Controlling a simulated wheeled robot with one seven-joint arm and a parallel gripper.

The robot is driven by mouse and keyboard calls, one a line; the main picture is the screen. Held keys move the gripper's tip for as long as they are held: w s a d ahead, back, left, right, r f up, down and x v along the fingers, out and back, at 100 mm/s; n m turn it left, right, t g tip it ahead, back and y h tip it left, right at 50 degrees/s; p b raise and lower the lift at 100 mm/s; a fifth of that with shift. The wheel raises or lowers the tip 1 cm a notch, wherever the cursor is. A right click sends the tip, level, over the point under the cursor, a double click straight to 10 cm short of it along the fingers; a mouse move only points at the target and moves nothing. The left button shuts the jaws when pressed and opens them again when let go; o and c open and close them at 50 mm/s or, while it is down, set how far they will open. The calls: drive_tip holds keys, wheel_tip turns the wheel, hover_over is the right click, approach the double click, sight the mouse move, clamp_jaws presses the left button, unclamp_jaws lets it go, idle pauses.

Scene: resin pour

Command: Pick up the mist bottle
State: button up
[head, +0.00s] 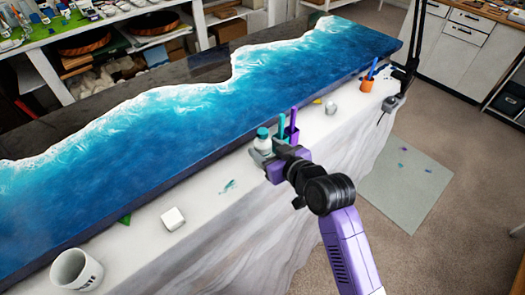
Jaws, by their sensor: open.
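A small white bottle with a teal cap (263,141), which looks like the mist bottle, stands upright near the front edge of the covered table, close against the blue slab. My gripper (266,153) is open and right at the bottle, with its jaws around or just in front of the lower body. The grey jaws hide the bottle's base. I cannot tell whether they touch it.
A purple cup (292,133) with tools stands close to the right of my gripper. The long blue-and-white resin slab (200,105) lies behind. A white block (173,218) and white mug (76,270) are left; an orange cup (367,85) is right.

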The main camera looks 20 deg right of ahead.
drive_tip(key=shift+x, duration=1.15)
clamp_jaws()
drive_tip(key=shift+r, duration=0.15)
